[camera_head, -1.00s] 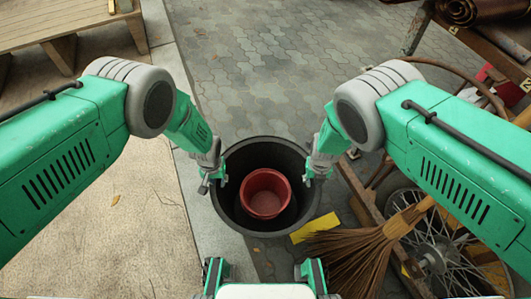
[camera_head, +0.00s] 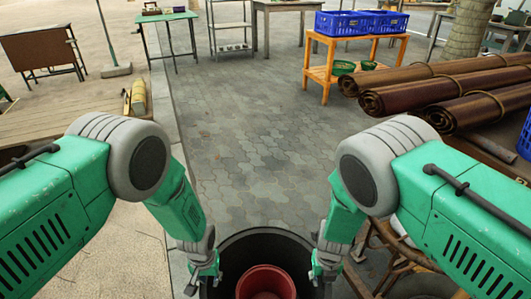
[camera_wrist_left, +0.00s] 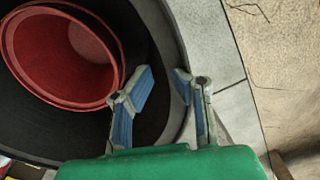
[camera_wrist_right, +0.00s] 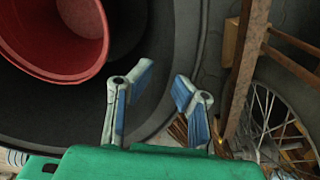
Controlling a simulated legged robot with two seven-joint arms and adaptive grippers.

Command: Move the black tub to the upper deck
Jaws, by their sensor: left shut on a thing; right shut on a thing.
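The black tub (camera_head: 265,238) is at the bottom centre of the head view, its lower part cut off by the frame. A red pot (camera_head: 266,283) sits inside it. My left gripper (camera_head: 207,275) is shut on the tub's left rim. The left wrist view shows the tub wall (camera_wrist_left: 166,30) passing between its fingers. My right gripper (camera_head: 325,268) is shut on the right rim, and the right wrist view shows the tub wall (camera_wrist_right: 160,45) between its fingers. I cannot tell whether the tub is off the ground.
Grey paving (camera_head: 255,150) ahead is clear. An orange wooden stand (camera_head: 352,60) with blue crates (camera_head: 347,23) is at the back right, near rolled brown mats (camera_head: 440,95). A wooden deck (camera_head: 60,115) lies left. A spoked wheel (camera_wrist_right: 285,130) is close to my right gripper.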

